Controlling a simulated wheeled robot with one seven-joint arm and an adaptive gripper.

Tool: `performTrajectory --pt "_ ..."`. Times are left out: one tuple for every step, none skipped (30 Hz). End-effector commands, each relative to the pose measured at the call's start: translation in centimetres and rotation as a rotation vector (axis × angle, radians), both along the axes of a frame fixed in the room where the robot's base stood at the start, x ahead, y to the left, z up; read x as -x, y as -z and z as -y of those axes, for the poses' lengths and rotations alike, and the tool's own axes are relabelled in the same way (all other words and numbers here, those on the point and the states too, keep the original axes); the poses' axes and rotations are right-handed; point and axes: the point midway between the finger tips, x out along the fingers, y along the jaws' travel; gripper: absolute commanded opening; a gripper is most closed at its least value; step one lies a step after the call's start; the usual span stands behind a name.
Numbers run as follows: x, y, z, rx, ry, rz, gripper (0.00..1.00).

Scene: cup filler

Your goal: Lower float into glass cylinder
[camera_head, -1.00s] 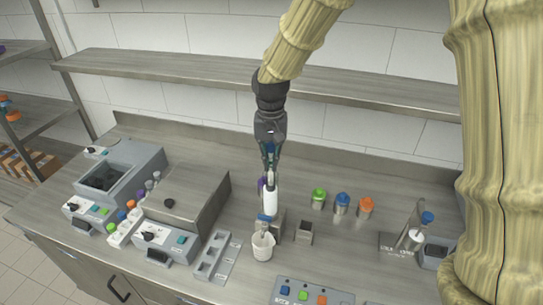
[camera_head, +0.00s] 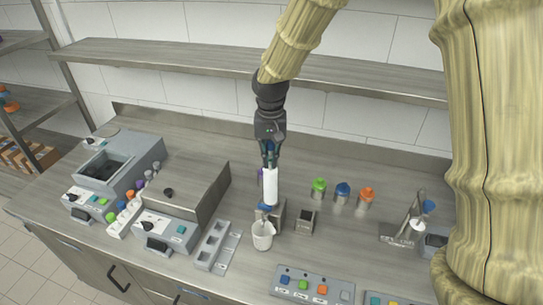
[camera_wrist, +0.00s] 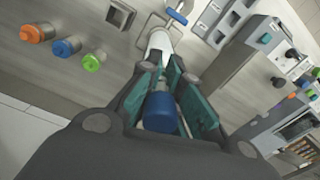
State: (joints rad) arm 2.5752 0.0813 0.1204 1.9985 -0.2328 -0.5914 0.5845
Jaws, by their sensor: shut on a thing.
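My gripper (camera_head: 270,160) is shut on a white cylindrical piece (camera_head: 270,187) with a blue end, which I take to be the float. It hangs roughly upright above the counter. In the wrist view its blue end (camera_wrist: 160,112) sits between the teal finger pads, and its white body (camera_wrist: 159,42) extends beyond the fingertips. In the head view a white cup (camera_head: 262,236) stands just below and in front of the piece; I see a gap or overlap but cannot tell the true distance. I cannot clearly make out a glass cylinder; it may be hidden behind the held piece.
A small grey open box (camera_head: 305,221) stands right of the cup. Jars with green (camera_head: 319,185), blue (camera_head: 342,189) and orange (camera_head: 366,194) lids stand farther right. A grey slotted rack (camera_head: 213,244) and machines are left. A button panel (camera_head: 312,289) lies in front.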

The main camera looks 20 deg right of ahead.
Motion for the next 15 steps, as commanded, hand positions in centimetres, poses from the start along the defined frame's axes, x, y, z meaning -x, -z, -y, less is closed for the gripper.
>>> performTrajectory --pt "0.38 0.67 -0.01 0.001 0.0 -0.011 0.0" --pt "0.4 0.7 -0.02 0.001 0.0 -0.011 0.0" --pt "0.43 0.74 -0.02 0.0 0.0 -0.012 0.0" --pt "0.46 0.77 -0.01 0.0 0.0 -0.012 0.0" --pt "0.47 0.8 -0.02 0.001 0.0 -0.013 0.0" --pt "0.51 0.84 -0.02 0.0 0.0 -0.014 0.09" --pt "0.53 0.87 -0.02 0.0 0.0 -0.014 0.14" --pt "0.55 0.9 -0.03 0.0 0.0 -0.015 0.2" --pt "0.57 0.94 -0.02 0.001 0.0 -0.015 0.27" --pt "0.59 0.97 -0.02 0.001 0.0 -0.016 0.32" --pt "0.61 1.01 -0.02 0.0 0.0 -0.017 0.32" --pt "0.65 1.04 -0.01 0.0 0.0 -0.017 0.32" --pt "0.68 1.06 -0.01 0.001 0.0 -0.018 0.32" --pt "0.69 1.08 0.0 0.001 0.0 -0.018 0.32" --pt "0.71 1.09 0.0 0.001 0.0 -0.019 0.32"
